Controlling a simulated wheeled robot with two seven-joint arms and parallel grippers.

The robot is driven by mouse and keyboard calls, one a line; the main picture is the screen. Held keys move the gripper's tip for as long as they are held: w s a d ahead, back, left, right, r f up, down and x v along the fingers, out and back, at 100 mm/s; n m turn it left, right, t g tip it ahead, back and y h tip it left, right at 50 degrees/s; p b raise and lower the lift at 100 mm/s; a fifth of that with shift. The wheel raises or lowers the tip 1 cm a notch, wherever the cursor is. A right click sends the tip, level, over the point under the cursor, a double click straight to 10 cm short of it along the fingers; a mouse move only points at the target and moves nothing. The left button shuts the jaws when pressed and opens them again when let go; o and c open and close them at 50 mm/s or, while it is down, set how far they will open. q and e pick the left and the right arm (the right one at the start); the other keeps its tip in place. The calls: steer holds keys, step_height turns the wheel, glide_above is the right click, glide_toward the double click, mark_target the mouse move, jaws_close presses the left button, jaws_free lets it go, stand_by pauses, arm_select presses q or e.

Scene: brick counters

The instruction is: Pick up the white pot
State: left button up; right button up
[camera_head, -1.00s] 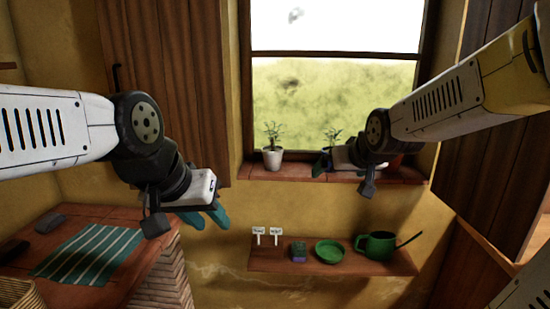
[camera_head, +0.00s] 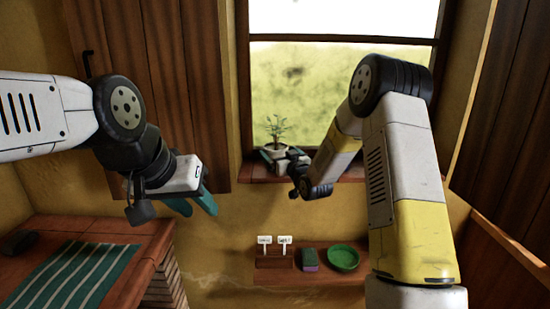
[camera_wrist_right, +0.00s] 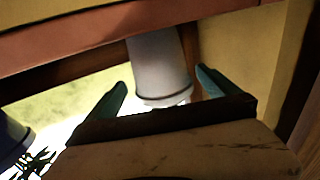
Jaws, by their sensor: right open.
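The white pot (camera_head: 277,150) with a small green plant stands on the window sill in the head view, partly hidden by my right gripper (camera_head: 283,156). In the right wrist view the white pot (camera_wrist_right: 158,62) appears upside down, between the two teal fingers of my open right gripper (camera_wrist_right: 163,83). A gap shows between the pot and the left finger; contact with the right finger is hard to tell. My left gripper (camera_head: 192,204) hangs open and empty in front of the wooden shutter, well left of the pot.
A blue pot (camera_wrist_right: 12,138) with a plant is at the left in the wrist view. The lower shelf (camera_head: 290,272) holds label signs, a sponge (camera_head: 309,259) and a green dish (camera_head: 343,257). A brick counter with a striped cloth (camera_head: 75,275) is at the left.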

mark_target(273, 145)
steer(key=x, duration=0.5)
steer(key=shift+w+a+r, duration=0.15)
steer(key=shift+a+r, duration=0.05)
steer(key=shift+r, duration=0.05)
steer(key=shift+r, duration=0.1)
steer(key=c, duration=2)
